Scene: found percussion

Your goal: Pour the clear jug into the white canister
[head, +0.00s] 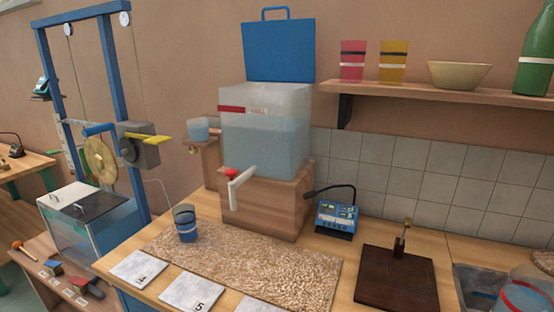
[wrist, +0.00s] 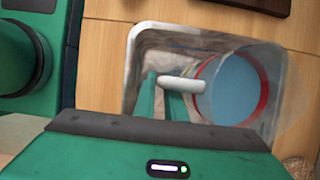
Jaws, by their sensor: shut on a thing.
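The clear jug (head: 527,296) shows at the bottom right corner of the head view, cut off by the frame, with a red band and bluish liquid in it. In the wrist view the jug (wrist: 238,86) is seen from above, with a red ring around blue liquid and a pale handle (wrist: 181,84) on its left. My gripper (wrist: 160,96) has its green fingers shut at this handle. My gripper does not show in the head view. I cannot make out a white canister in either view.
A grey tray (head: 466,277) lies under or around the jug; whether they touch is unclear. A dark board (head: 395,281) with an upright piece is left of it. A tank with a tap (head: 265,135) stands on a wooden block.

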